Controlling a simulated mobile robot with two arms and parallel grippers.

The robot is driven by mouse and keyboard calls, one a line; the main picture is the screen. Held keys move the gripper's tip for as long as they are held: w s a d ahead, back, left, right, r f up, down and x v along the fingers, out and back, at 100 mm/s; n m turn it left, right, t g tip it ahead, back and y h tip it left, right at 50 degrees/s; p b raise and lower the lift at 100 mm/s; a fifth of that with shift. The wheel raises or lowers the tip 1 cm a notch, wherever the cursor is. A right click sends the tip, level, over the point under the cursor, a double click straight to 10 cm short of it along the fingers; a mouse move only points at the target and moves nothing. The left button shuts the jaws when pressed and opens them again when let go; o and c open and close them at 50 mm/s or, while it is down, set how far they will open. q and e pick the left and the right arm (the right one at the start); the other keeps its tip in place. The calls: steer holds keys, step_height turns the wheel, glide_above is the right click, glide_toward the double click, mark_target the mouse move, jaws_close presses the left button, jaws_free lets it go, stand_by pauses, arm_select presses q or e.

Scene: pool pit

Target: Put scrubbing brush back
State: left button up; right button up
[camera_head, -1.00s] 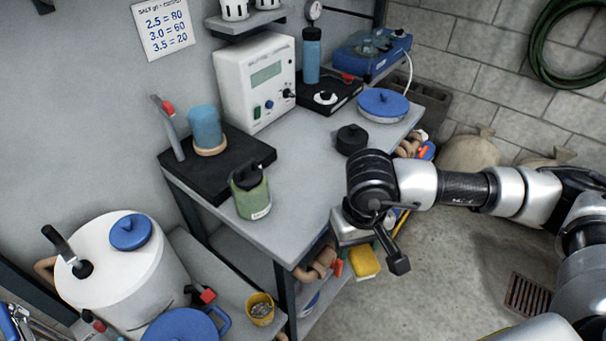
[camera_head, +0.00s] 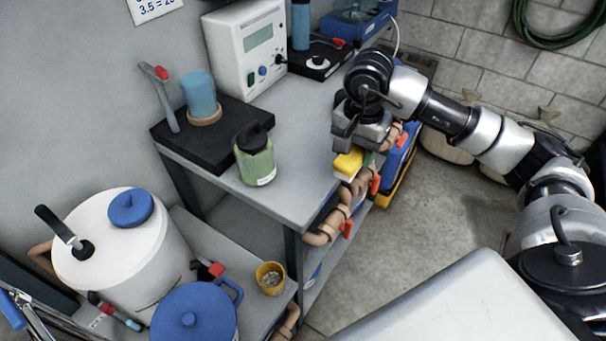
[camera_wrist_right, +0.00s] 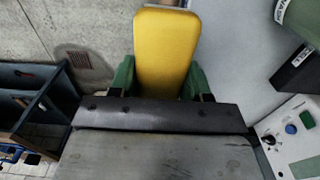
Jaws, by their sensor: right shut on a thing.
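My right gripper (camera_head: 352,148) is shut on a yellow block, taken to be the scrubbing brush (camera_head: 348,163), just beyond the right edge of the grey table (camera_head: 300,190) in the head view. In the right wrist view the brush (camera_wrist_right: 165,45) stands out between the two green fingertips (camera_wrist_right: 160,78), its broad yellow face showing. My left gripper is not in view.
Brown pipes with red valves (camera_head: 335,225) run along the table's right side. A white vessel (camera_head: 115,250), a blue lid (camera_head: 195,315) and a yellow cup (camera_head: 270,278) are lower left. Open floor (camera_head: 400,240) lies right.

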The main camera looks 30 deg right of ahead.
steer(key=p, duration=0.2)
glide_above(311, 179)
steer(key=f, duration=0.5)
steer(key=shift+s+d, duration=0.15)
steer(key=shift+d, duration=0.05)
steer(key=shift+w+a+f, duration=0.15)
steer(key=shift+w+f, duration=0.05)
step_height(311, 179, down, 4)
steer(key=shift+r+p, duration=0.2)
steer(key=shift+p, duration=0.35)
steer(key=shift+f, duration=0.3)
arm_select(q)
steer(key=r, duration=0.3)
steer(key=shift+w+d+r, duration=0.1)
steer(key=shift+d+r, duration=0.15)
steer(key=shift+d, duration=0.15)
arm_select(e)
steer(key=shift+f+b, duration=0.2)
steer(key=shift+b, duration=0.1)
steer(key=o, duration=0.9)
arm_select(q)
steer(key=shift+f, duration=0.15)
